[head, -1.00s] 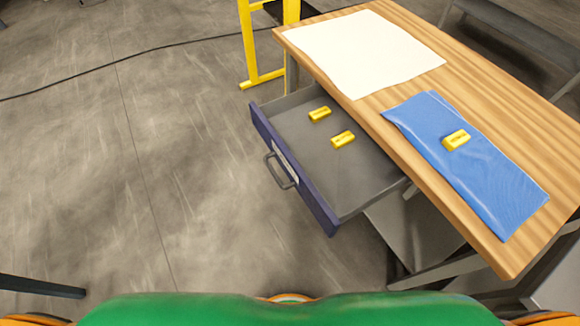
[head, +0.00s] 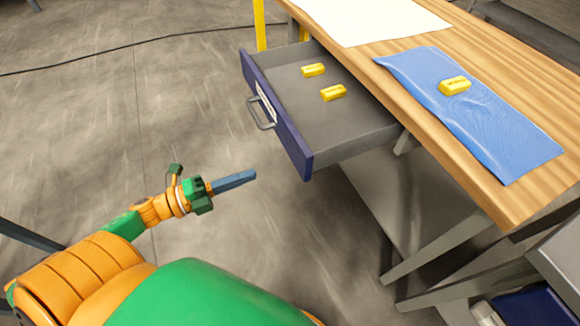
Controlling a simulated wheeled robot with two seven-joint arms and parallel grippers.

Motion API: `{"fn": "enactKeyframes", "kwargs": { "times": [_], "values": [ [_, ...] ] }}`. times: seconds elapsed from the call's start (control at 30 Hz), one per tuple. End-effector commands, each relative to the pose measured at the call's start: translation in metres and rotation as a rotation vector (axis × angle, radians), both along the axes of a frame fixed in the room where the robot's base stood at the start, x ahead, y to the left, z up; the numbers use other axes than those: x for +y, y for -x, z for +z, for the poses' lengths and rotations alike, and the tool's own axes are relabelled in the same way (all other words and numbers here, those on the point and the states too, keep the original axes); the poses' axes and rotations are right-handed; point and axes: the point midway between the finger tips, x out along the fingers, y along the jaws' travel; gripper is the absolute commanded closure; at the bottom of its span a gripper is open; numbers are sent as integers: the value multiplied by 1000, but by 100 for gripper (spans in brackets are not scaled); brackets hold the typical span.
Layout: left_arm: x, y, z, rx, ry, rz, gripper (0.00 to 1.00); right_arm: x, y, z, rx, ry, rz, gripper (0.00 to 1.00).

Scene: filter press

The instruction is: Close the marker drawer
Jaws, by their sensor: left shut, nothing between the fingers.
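The marker drawer (head: 340,138) is pulled well out from under the wooden table, toward the left. Its blue front (head: 277,120) carries a grey handle (head: 262,116) and a white label. Two yellow markers, one farther back (head: 313,70) and one nearer (head: 333,93), lie inside it. My left gripper (head: 250,175) is shut and empty, below and left of the drawer front in the picture and apart from it. My right gripper is not in view.
The wooden table (head: 470,120) bears a white sheet (head: 370,15), a blue cloth (head: 480,120) and a yellow block (head: 455,85) on the cloth. Grey legs (head: 430,252) stand beneath it. A black cable (head: 130,44) crosses the floor.

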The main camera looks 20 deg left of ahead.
Motion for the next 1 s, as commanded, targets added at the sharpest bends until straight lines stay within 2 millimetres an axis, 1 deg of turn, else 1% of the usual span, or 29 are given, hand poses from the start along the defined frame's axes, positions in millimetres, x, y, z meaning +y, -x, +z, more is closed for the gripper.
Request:
{"fn": "enactKeyframes", "kwargs": {
  "times": [0.03, 0.2, 0.3, 0.43, 0.6, 1.0],
  "values": [
    [-7, -8, 2, -5, 2, -1, 100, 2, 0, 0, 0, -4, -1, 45],
    [-31, -37, 1, -5, 4, 1, 100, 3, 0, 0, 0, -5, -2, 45],
    [-44, -52, 1, -2, 3, 2, 100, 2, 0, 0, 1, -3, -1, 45],
    [-55, -66, 0, 1, 2, 4, 100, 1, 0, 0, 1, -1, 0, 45],
    [-62, -74, 0, 2, 2, 4, 100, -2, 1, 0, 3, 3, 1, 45],
    [-63, -75, -1, 3, 2, 4, 100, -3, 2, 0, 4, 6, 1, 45]
  ]
}}
